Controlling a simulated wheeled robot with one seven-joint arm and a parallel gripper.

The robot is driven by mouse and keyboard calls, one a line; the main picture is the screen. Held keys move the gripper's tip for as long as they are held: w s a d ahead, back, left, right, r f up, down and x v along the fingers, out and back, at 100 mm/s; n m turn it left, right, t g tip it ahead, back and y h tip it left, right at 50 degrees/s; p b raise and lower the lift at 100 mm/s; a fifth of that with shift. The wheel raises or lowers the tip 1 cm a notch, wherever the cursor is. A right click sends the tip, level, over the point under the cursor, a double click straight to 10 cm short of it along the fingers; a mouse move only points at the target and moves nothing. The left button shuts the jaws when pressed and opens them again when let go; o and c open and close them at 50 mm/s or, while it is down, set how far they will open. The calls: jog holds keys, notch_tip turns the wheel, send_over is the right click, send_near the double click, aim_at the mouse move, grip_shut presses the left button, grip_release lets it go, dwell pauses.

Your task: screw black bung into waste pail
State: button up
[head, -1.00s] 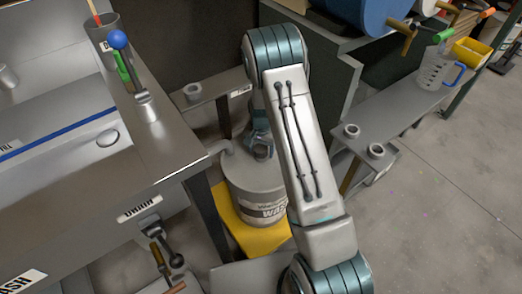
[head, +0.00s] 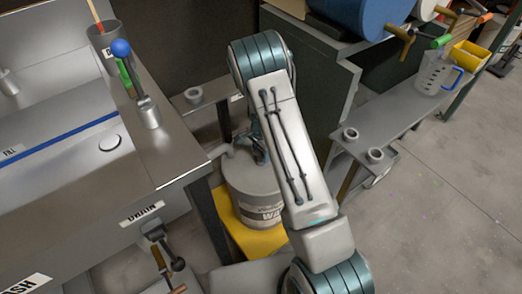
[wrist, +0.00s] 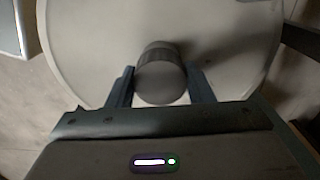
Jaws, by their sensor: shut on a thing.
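The waste pail (head: 250,193) is a grey drum with a printed label, standing on a yellow base at the foot of the bench; my arm covers its right side. In the wrist view its pale round lid (wrist: 85,45) fills most of the picture. My gripper (wrist: 160,80) points down at the lid, one finger on each side of a dark grey cylinder, the bung (wrist: 160,82). The gripper is shut on it. I cannot tell how deep the bung sits in the lid. In the head view the gripper (head: 259,152) is small and partly hidden above the pail.
A steel bench (head: 165,150) with a blue-knobbed lever (head: 122,48) stands close left of the pail. A shelf (head: 400,118) with ring-shaped holders and a clear jug (head: 432,75) is at right. A drain valve (head: 160,240) juts out at front left. Open floor lies at right.

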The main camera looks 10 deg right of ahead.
jog(key=m+p, duration=0.1)
jog(key=m, duration=0.4)
jog(key=shift+r+p, duration=0.1)
jog(key=shift+p, duration=0.2)
jog(key=m, duration=0.2)
jog(key=shift+m+p, duration=0.3)
jog(key=shift+p, duration=0.05)
jog(key=o, duration=0.9)
